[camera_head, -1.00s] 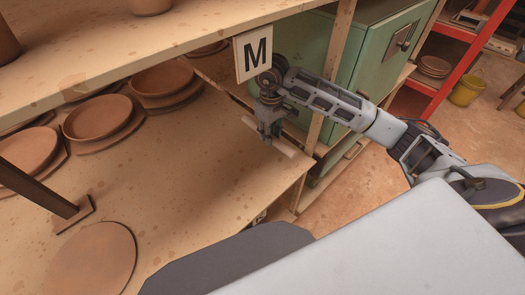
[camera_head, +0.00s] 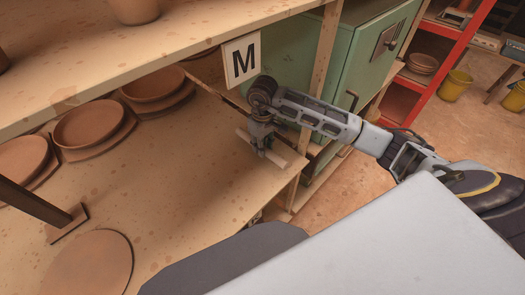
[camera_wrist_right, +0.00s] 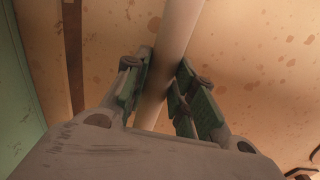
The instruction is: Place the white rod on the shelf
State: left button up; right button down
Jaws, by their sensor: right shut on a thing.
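The white rod (camera_head: 276,160) is held in my right gripper (camera_head: 262,148), just above or on the lower wooden shelf (camera_head: 185,180), near its right end. In the right wrist view the rod (camera_wrist_right: 176,38) runs between the green-padded fingers of my right gripper (camera_wrist_right: 165,88), which are shut on it. The spotted wooden board (camera_wrist_right: 245,50) lies beyond the rod. Whether the rod touches the shelf I cannot tell. The upper shelf (camera_head: 190,35) bears the sign M (camera_head: 242,59). My left gripper is not in view.
Terracotta plates (camera_head: 88,122) stand along the back left of the lower shelf, and a round disc (camera_head: 92,270) lies at its front left. A dark post foot (camera_head: 67,224) stands left. A green cabinet (camera_head: 375,60) is at the right. The shelf's middle is clear.

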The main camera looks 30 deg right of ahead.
jog(key=shift+f, duration=1.45)
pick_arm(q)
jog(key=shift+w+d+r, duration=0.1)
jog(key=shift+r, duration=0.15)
pick_arm(e)
jog(key=shift+f, duration=0.1)
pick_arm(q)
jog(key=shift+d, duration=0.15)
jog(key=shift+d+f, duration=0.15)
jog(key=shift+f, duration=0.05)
pick_arm(e)
jog(key=shift+f, duration=0.15)
jog(key=c, duration=1.2)
grip_release()
jog(key=shift+c, duration=0.2)
jog(key=shift+o, duration=0.4)
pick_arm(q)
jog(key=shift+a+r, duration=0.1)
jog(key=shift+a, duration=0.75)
